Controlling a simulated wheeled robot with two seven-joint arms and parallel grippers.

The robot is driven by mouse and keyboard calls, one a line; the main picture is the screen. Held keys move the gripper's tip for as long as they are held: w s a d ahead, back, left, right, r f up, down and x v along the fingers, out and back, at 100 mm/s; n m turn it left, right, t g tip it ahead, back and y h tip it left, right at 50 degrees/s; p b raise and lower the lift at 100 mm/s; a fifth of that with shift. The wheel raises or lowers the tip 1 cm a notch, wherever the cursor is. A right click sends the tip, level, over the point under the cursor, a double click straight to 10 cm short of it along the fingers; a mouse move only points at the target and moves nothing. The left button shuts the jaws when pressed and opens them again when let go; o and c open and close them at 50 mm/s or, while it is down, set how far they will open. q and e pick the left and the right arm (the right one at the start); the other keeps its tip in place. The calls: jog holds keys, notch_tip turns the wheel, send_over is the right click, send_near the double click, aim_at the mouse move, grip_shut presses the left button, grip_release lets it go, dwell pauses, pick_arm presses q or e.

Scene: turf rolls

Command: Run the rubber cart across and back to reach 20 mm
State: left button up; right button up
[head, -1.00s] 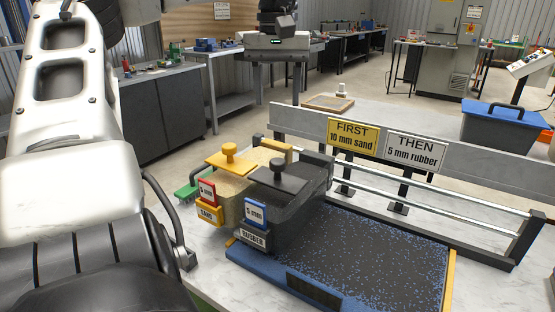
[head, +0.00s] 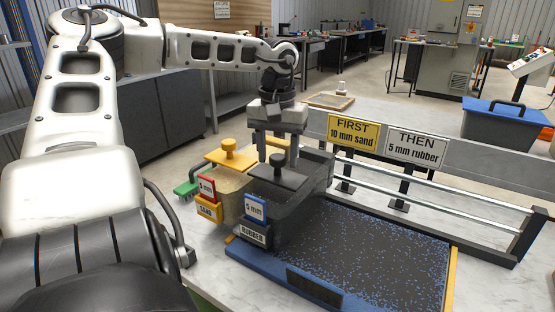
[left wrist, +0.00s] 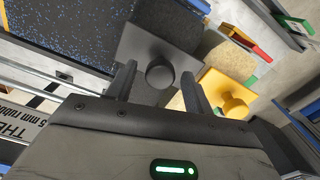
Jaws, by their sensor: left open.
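The rubber cart (head: 283,212) is a dark box with a "RUBBER" label, a blue "5 mm" tag and a black lid with a round knob (head: 277,161). It stands at the left end of the blue-flecked dark bed (head: 370,245). My left gripper (head: 277,158) points down over the knob with its fingers apart. In the left wrist view the knob (left wrist: 160,74) lies between the two open fingers (left wrist: 160,88), and I cannot tell whether they touch it. The sand cart (head: 229,185), with a yellow lid and knob, stands just left of the rubber cart. My right gripper is not in view.
Signs reading "FIRST 10 mm sand" (head: 353,133) and "THEN 5 mm rubber" (head: 416,148) stand on the grey rail behind the bed. Silver rods (head: 440,187) run along the back. A blue bin (head: 506,133) is at the right. The bed right of the cart is clear.

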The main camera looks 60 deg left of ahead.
pick_arm(q)
jog(key=shift+f, duration=1)
grip_shut()
